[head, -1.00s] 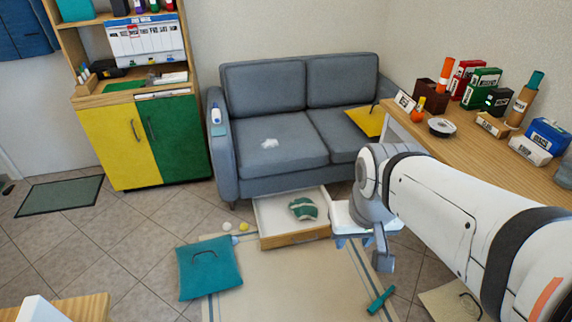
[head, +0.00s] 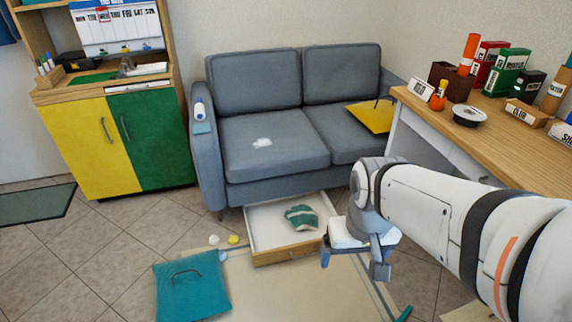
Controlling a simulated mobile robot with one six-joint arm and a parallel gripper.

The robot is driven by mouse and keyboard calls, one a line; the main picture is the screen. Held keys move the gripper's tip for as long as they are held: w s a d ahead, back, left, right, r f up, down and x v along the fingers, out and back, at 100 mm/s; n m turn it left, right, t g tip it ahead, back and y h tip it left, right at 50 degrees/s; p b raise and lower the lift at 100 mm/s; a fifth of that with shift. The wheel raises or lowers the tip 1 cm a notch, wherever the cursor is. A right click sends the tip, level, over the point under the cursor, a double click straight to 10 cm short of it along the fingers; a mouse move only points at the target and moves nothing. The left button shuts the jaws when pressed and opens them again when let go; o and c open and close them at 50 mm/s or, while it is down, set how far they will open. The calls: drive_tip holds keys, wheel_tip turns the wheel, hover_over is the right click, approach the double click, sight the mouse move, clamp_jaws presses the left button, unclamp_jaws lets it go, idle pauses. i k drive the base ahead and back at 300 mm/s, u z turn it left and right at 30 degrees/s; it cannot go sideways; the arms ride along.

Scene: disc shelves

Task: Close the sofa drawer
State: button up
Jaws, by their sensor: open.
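The sofa drawer (head: 262,227) is pulled out from under the grey sofa (head: 262,133). It has white inner walls and a wooden front (head: 287,254). A green and white cloth-like item (head: 301,217) lies inside it. My gripper (head: 352,262) hangs at the right of the drawer's front corner, pointing down, with its jaws apart and nothing seen between them. It looks close to the drawer in the picture, but I cannot tell if they touch. My wrist and arm hide part of the drawer's right side and the floor behind.
The wooden desk (head: 480,135) stands at the right, and a yellow and green cabinet (head: 115,145) at the left. A beige rug (head: 290,292) covers the front floor.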

sight(273, 238)
drive_tip(key=z, duration=1.1)
drive_tip(key=k, duration=0.7)
drive_tip(key=u, duration=0.8)
drive_tip(key=i, duration=1.05)
drive_tip(key=u, duration=0.1)
